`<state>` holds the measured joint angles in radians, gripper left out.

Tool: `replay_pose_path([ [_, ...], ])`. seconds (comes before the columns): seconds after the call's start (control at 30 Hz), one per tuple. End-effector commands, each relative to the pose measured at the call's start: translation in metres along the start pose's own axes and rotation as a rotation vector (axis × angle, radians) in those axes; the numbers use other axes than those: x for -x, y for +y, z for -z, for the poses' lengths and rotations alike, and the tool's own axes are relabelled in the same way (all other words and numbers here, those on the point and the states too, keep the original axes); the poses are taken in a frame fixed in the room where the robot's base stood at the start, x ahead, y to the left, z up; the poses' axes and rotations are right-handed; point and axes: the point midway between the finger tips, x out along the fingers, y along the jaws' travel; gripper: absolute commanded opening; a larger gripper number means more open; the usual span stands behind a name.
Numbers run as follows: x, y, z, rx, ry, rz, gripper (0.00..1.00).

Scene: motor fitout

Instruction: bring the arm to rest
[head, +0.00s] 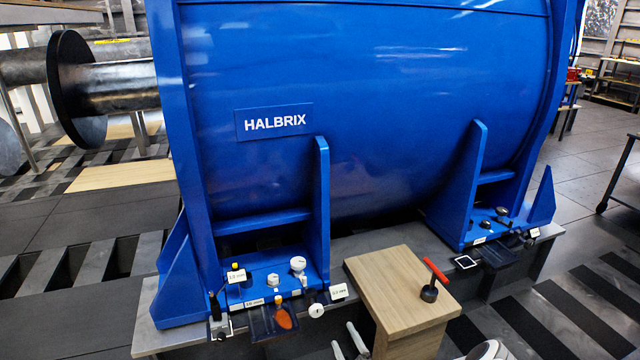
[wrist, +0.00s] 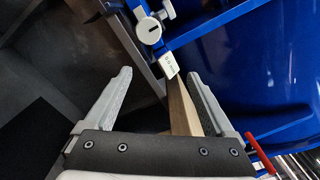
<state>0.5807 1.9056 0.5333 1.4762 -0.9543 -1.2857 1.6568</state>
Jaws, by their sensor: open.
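My gripper (head: 344,334) shows at the bottom of the head view, just left of the wooden stand (head: 392,275). Its two grey fingers are also in the wrist view (wrist: 157,92), spread wide apart with nothing held between them. The fingers are in front of the big blue motor (head: 370,100) labelled HALBRIX and apart from its left foot. In the wrist view a white round-headed part (wrist: 149,29) and a white tag (wrist: 168,65) lie beyond the fingertips. Most of my arm is out of view.
The motor's left foot carries several small fittings, tags and an orange item (head: 284,318). More small parts sit on the right foot (head: 490,228). Striped floor (head: 555,315) is clear at right.

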Motion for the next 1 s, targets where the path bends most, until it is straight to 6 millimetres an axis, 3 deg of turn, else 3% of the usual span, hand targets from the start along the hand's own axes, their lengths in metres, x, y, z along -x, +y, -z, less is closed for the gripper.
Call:
replay_pose_path([
  [0.3,-0.04,-0.053,-0.013,0.324,-0.04,-0.204,0.89],
  [0.53,-0.057,-0.103,-0.028,0.605,-0.057,-0.371,0.89],
  [0.77,-0.06,-0.159,-0.047,0.876,-0.058,-0.527,0.89],
  [1.0,-0.046,-0.222,-0.073,1.132,-0.043,-0.678,0.89],
])
